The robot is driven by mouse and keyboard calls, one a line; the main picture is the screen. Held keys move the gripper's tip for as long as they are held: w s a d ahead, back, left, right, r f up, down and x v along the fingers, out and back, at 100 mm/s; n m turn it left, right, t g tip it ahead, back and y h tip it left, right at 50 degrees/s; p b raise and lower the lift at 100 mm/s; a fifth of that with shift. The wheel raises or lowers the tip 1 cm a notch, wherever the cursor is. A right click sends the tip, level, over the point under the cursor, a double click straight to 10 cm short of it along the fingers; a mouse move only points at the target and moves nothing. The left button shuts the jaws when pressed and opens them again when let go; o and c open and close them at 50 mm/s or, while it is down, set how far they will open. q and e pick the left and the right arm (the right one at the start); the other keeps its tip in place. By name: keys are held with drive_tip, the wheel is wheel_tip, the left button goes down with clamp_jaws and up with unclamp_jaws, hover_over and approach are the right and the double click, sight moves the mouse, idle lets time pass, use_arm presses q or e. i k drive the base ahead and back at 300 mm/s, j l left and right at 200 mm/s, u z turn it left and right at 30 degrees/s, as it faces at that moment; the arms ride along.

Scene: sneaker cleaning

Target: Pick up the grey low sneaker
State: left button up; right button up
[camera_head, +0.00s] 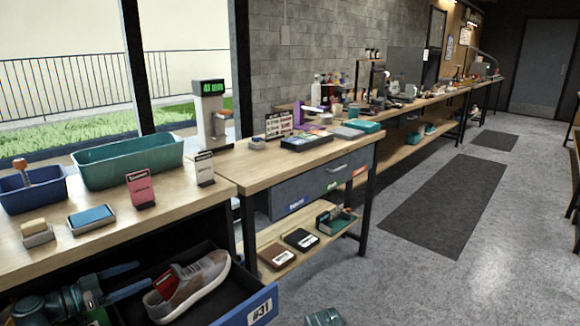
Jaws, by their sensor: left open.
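The grey low sneaker (196,284) has a white sole and lies in an open dark drawer (262,306) marked #31, at the lower left. A red card sits in or against its opening. My left gripper (144,275) reaches in from the left, its two teal fingers apart and empty. The fingertips are just left of the sneaker, at its heel end; whether they touch it I cannot tell. My right gripper is not seen.
Above the drawer, the wooden bench holds a teal bin (128,162), a blue bin (33,192), a sponge dish (38,232), a blue pad (91,217) and card stands. A second bench (255,165) with a lower shelf stands to the right. The floor beyond is open.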

sight(197, 280)
drive_tip(key=k+j, duration=0.35)
drive_tip(key=j, duration=0.15)
drive_tip(key=k+j, duration=0.4)
